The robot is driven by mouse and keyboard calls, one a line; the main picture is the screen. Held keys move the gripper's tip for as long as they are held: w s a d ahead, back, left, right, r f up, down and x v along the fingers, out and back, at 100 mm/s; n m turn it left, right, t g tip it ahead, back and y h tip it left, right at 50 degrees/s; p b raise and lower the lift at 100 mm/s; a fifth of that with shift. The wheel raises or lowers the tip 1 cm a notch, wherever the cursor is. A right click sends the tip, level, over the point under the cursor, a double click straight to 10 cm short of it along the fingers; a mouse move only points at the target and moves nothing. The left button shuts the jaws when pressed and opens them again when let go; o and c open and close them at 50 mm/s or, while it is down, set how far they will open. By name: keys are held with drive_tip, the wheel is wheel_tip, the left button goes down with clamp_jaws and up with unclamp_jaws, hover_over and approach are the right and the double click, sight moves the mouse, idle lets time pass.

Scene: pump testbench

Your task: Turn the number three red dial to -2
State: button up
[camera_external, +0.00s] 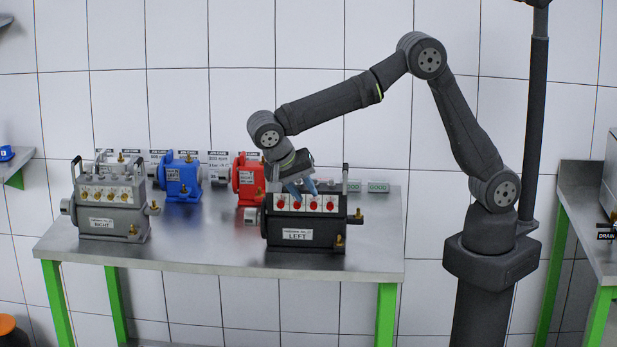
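Several red dials sit in a row on the white top panel of the dark pump block labelled LEFT (305,234), at the front right of the bench. The third red dial from the left (313,204) shows on this panel. Its scale and number are too small to read. My gripper (301,190) hangs tilted over the back edge of the panel, close to the middle dials. Its two blue fingertips appear apart. I cannot tell whether they touch a dial, and they partly cover the panel behind the dials.
A grey block labelled RIGHT (110,205) with yellow dials stands at the left of the metal bench (200,252). A blue pump (181,178) and a red pump (248,180) stand behind. Black handles rise at both ends of the dark block. The bench's front strip is clear.

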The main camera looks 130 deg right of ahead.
drive_tip(key=v, duration=0.8)
drive_tip(key=shift+w+r, duration=0.2)
drive_tip(key=shift+r, duration=0.1)
drive_tip(key=t+h, duration=0.3)
approach(313, 204)
drive_tip(key=shift+m, duration=0.4)
drive_tip(key=x, duration=0.8)
clamp_jaws()
